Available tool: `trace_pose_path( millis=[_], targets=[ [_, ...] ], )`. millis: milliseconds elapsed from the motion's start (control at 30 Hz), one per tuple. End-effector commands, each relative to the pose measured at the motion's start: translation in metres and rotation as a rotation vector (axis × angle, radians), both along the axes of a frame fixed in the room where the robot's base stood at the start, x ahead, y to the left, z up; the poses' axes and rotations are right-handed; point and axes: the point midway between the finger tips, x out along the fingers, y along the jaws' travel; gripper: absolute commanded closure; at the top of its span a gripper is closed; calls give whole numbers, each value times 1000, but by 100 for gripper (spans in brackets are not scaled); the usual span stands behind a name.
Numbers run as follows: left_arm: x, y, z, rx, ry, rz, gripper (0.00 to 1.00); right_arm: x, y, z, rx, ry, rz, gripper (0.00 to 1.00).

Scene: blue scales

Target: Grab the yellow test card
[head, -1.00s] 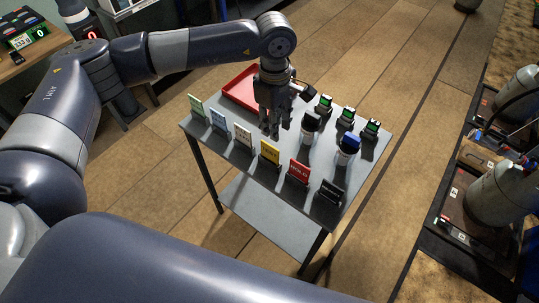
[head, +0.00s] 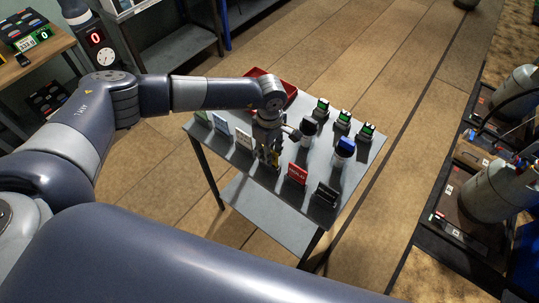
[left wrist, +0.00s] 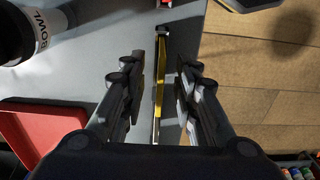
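The yellow test card (left wrist: 160,82) is seen nearly edge-on in the left wrist view, in the gap between my left gripper's two fingers (left wrist: 160,74). Both fingers stand apart from it, with a gap on each side. In the head view my left gripper (head: 268,154) points down over the front row of cards and hides most of the yellow card (head: 276,158). The gripper is open and holds nothing. My right gripper is in neither view.
On the same grey table (head: 228,158) stand a white card (head: 244,138), a red card (head: 298,173) and a black card (head: 326,193). A black-lidded jar (head: 307,130), a blue-lidded jar (head: 344,150) and a red tray (head: 289,93) are behind.

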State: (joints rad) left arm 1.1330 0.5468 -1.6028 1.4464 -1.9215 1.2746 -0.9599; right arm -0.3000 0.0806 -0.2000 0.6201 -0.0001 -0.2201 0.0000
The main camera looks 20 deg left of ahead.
Motion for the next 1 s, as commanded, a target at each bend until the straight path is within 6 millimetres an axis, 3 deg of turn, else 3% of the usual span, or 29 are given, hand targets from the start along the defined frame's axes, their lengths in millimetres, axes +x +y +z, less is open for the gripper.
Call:
trace_pose_path(
  millis=[200,333,767,1000],
  targets=[
    [0,0,-2,0,0,-1,72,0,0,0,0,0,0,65],
    [0,0,-1,0,0,-1,100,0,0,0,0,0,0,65],
    [1,0,1,-1,-2,0,100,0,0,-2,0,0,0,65],
    [2,0,37,-2,-7,-1,100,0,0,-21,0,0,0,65]
  ],
)
